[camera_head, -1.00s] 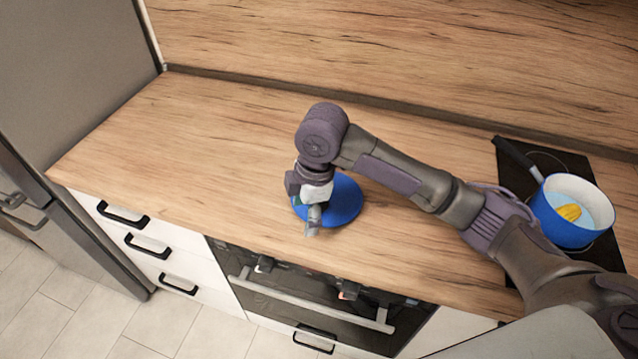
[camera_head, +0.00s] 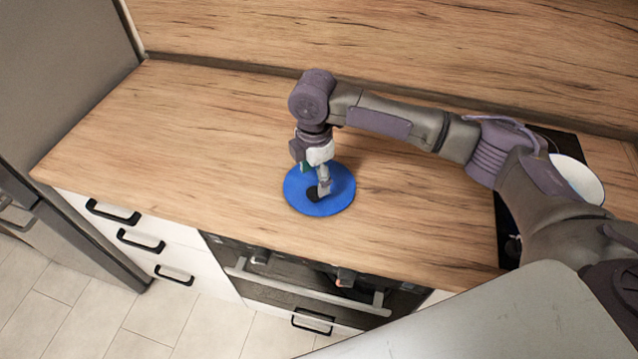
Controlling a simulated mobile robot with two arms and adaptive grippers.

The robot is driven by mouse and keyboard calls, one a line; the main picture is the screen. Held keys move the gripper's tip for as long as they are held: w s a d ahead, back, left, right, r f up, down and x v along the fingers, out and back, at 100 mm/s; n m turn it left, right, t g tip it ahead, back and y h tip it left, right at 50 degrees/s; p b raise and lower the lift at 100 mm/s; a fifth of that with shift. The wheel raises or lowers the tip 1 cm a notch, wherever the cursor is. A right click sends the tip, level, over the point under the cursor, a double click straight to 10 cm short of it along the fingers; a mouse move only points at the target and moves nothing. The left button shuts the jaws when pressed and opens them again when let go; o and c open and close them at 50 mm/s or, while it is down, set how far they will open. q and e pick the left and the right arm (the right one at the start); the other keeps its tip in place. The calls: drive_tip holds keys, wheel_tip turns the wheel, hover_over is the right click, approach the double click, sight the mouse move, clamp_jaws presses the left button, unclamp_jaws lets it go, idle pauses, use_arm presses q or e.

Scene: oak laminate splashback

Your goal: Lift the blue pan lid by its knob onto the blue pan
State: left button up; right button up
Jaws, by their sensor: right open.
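The blue pan lid (camera_head: 297,196) lies flat on the wooden worktop, left of the hob. Its dark knob (camera_head: 312,194) shows near its middle. My right gripper (camera_head: 322,188) points down over the lid, open, with its fingers at the knob; whether they touch it I cannot tell. The blue pan (camera_head: 580,180) stands on the hob at the right. My right arm hides most of it, and only part of its pale inside and rim shows. My left gripper is not in view.
The worktop (camera_head: 180,130) is clear to the left of and behind the lid. A wooden splashback (camera_head: 400,40) rises behind it. The black hob (camera_head: 507,225) is mostly covered by my right arm. Drawers and an oven (camera_head: 290,285) lie below the front edge.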

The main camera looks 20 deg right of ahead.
sight(315, 190)
drive_tip(key=shift+s+f, duration=0.15)
drive_tip(key=shift+f, duration=0.25)
drive_tip(key=f+p, duration=0.1)
drive_tip(key=f, duration=0.2)
drive_tip(key=shift+s+f+p, duration=0.2)
drive_tip(key=shift+f+p, duration=0.1)
drive_tip(key=shift+p, duration=0.1)
drive_tip(key=shift+f, duration=0.4)
drive_tip(key=shift+w, duration=0.1)
clamp_jaws()
